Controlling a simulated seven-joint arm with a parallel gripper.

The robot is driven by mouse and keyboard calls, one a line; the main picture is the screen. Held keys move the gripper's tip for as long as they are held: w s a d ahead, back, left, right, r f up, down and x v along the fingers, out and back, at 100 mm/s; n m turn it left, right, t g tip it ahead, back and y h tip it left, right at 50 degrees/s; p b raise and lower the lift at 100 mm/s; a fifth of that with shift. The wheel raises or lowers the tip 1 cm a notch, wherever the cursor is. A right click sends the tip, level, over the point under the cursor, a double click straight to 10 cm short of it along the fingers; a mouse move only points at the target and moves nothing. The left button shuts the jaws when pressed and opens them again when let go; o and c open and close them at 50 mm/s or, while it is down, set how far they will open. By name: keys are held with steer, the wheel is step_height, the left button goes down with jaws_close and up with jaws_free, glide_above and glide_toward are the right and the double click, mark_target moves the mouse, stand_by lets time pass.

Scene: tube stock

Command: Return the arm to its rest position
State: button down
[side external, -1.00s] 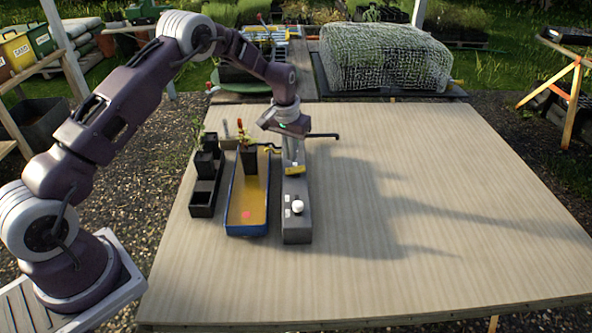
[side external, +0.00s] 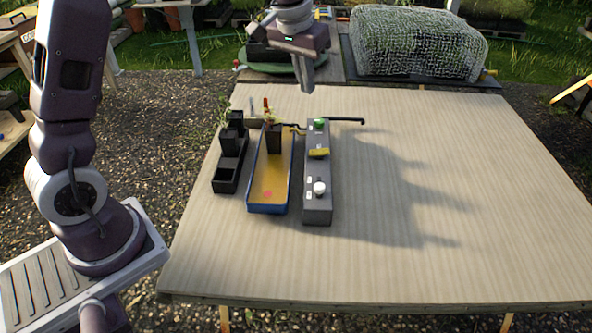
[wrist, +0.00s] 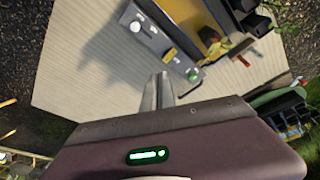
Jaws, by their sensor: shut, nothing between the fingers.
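My gripper (side external: 308,84) is raised above the far edge of the table, shut and empty, with its fingers pointing down. In the wrist view its two fingers (wrist: 158,92) are together with nothing between them. My arm rises upright at the left of the side view, and its upper part is out of frame.
A grey control box (side external: 318,205) with a green knob, a yellow piece and a white knob stands on the table (side external: 420,240). Beside it are a blue-rimmed tray (side external: 267,209) holding a dark pot (side external: 274,138), and a black rack (side external: 226,186) with pots. The table's right side is clear.

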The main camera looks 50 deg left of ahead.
steer(key=s+d+r+m+t, duration=0.1)
steer(key=s+d+r, duration=0.1)
steer(key=s+r, duration=0.3)
steer(key=s+d+r, duration=0.2)
steer(key=s+r, duration=0.1)
steer(key=s, duration=0.5)
steer(key=s+d+f+m+t, duration=0.1)
steer(key=s+d+f, duration=0.1)
steer(key=s, duration=1.6)
steer(key=shift+f+t, duration=0.15)
steer(key=shift+t, duration=0.15)
steer(key=shift+d, duration=0.1)
